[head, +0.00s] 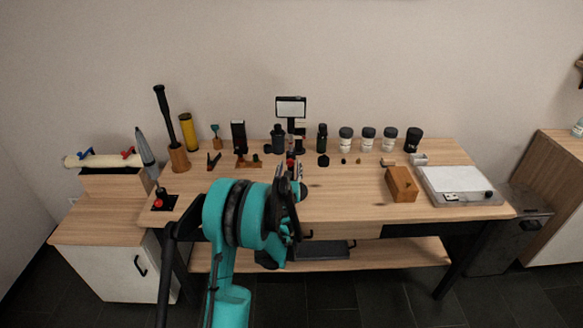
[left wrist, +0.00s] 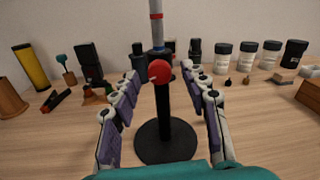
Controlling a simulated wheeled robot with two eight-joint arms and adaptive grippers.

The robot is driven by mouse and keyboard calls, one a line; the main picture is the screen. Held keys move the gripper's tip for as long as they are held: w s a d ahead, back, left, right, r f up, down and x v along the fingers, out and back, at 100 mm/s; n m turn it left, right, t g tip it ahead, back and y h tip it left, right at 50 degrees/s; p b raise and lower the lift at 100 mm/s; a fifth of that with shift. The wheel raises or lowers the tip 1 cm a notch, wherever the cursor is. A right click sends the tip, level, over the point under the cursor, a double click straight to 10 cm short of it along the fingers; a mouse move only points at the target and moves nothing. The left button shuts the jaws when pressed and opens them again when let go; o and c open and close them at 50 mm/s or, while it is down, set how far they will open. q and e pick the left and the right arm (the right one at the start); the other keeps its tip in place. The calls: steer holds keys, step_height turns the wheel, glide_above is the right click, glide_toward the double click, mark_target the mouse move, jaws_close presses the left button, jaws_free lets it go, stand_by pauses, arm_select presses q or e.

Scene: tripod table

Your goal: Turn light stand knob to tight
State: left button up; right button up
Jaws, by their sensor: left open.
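The light stand has a round black base (left wrist: 166,140), a black upright post (left wrist: 163,105) and a red knob (left wrist: 159,72) at the top of that post, with a thinner grey pole above it. In the head view its light panel (head: 291,107) faces me at the back middle of the table. My left gripper (head: 289,172) is open in front of the stand. In the left wrist view its two fingers stand left and right of the post and knob, apart from both. The gripper hides the stand's lower part in the head view. My right gripper does not show.
The wooden table (head: 345,205) carries several dark-lidded cups (head: 368,138), a wooden block (head: 401,184) and a scale (head: 457,186) to the right. A yellow cylinder (head: 188,131) and a red button (head: 160,196) are to the left. Small dark items stand close behind the stand.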

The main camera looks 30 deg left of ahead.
arm_select(q)
steer(key=shift+x, duration=0.9)
jaws_close()
